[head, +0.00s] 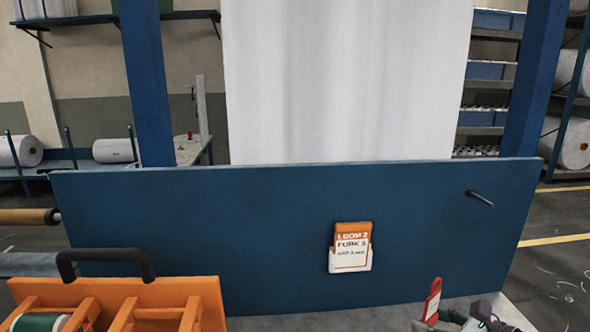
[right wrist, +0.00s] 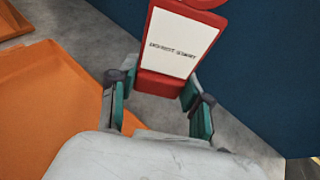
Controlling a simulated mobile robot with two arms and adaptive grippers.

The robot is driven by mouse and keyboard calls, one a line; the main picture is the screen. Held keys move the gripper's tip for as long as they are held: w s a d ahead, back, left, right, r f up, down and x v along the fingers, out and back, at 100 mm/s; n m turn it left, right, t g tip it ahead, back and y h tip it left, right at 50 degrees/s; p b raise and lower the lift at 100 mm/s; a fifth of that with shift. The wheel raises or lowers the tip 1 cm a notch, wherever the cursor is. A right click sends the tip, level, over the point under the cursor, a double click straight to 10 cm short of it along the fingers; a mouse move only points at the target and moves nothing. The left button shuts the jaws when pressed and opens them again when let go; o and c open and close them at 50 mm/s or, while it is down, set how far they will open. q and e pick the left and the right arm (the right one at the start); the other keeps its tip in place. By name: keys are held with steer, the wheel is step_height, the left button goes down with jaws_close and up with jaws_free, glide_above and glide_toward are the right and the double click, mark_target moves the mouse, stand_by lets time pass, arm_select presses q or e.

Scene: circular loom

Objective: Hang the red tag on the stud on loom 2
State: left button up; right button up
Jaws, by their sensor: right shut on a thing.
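The red tag (head: 432,301) with a white label stands upright at the lower right of the head view. My right gripper (head: 441,319) is shut on its lower end, low in front of the blue panel. In the right wrist view the red tag (right wrist: 180,42) stands out beyond the fingertips of the right gripper (right wrist: 157,84), its printed label facing the camera; its top is cut off. The stud (head: 480,198) is a dark peg on the upper right of the blue loom panel (head: 200,230), above and right of the tag, apart from it and bare. My left gripper is out of view.
A card holder (head: 350,262) reading "LOOM 2" is fixed to the panel's middle. An orange crate (head: 190,292) with a black handle and a green spool (head: 38,322) stands at lower left. Blue posts and white fabric (head: 345,80) rise behind. The space before the stud is clear.

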steer(key=s+a+f+n+g+y, duration=0.1)
steer(key=s+a+n+g+y, duration=0.2)
steer(key=s+a, duration=0.4)
steer(key=s+n, duration=0.1)
steer(key=s, duration=0.3)
steer(key=shift+s+a+g, duration=0.15)
steer(key=shift+a+g, duration=0.15)
